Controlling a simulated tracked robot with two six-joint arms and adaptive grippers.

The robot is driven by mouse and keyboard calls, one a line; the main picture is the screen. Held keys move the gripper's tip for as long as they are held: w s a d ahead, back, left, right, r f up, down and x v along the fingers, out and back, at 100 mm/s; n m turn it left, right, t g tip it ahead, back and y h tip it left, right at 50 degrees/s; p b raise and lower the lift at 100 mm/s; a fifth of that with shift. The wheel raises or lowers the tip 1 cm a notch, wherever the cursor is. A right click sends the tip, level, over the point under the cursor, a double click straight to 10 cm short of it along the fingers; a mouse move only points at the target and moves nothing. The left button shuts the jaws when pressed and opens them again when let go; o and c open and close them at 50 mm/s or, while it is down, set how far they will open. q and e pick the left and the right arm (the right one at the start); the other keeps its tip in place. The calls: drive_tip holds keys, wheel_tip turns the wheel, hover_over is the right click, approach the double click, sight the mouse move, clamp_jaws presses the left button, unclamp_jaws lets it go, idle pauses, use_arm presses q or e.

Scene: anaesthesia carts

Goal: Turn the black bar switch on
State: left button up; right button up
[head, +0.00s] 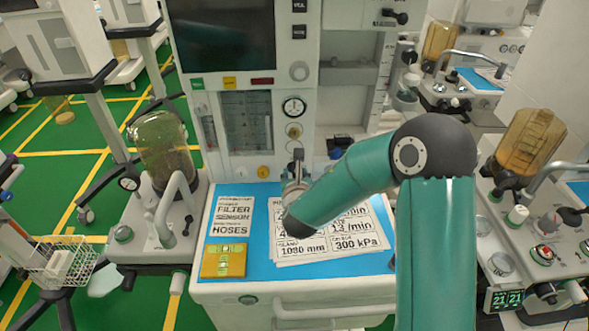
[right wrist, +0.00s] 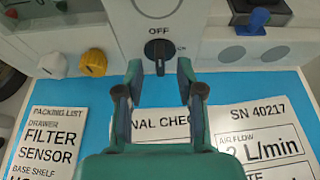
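The black bar switch (right wrist: 158,53) is on the pale front panel of the cart in the right wrist view. Its bar stands about upright, under the printed word OFF. My right gripper (right wrist: 158,88) is open, its two green fingers apart. The switch shows beyond and between the fingertips, with nothing gripped. In the head view my right gripper (head: 296,168) is at the panel just above the blue worktop, and it hides the switch there. My left gripper is not in view.
A yellow knob (right wrist: 93,62) is left of the switch, and a blue knob (right wrist: 260,18) is to its right. Printed sheets (head: 341,236) lie on the blue worktop (head: 262,197) below. A glass canister (head: 163,150) stands at left.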

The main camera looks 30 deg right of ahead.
sight(294, 171)
drive_tip(key=shift+x, duration=1.35)
drive_tip(key=shift+c, duration=0.3)
clamp_jaws()
